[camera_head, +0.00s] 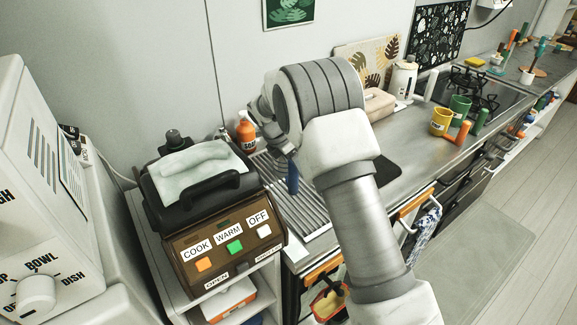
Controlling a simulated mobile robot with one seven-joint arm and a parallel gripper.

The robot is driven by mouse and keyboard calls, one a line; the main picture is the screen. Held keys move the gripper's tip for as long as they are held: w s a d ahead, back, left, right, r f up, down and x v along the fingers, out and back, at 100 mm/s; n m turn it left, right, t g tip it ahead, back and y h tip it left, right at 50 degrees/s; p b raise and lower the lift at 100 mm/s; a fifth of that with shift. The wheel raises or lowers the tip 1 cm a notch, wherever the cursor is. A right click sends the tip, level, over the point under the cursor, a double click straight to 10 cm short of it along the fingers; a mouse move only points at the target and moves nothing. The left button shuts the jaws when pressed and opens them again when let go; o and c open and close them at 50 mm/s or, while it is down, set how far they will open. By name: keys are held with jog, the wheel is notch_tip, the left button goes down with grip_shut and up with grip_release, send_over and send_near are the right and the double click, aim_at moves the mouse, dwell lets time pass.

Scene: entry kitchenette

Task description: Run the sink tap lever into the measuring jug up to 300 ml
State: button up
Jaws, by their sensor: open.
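My arm crosses the middle of the view, and my gripper (270,122) is at its far end, above the left part of the steel counter. It is open; its fingers are partly hidden by my wrist, and I see nothing held. A small metal fitting (225,133), possibly part of the tap, shows left of the soap bottle. A blue upright piece (292,178) shows just below my gripper, over the ribbed drainer; I cannot tell what it is. I cannot make out the measuring jug. My arm hides much of the sink area.
An orange soap bottle (246,134) stands by the wall, close to my gripper. A dark cooker (222,235) with COOK, WARM and OFF buttons stands at front left. The ribbed drainer (310,212) lies beside it.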

grip_shut()
jog(key=shift+r, duration=0.1)
dwell(1.2)
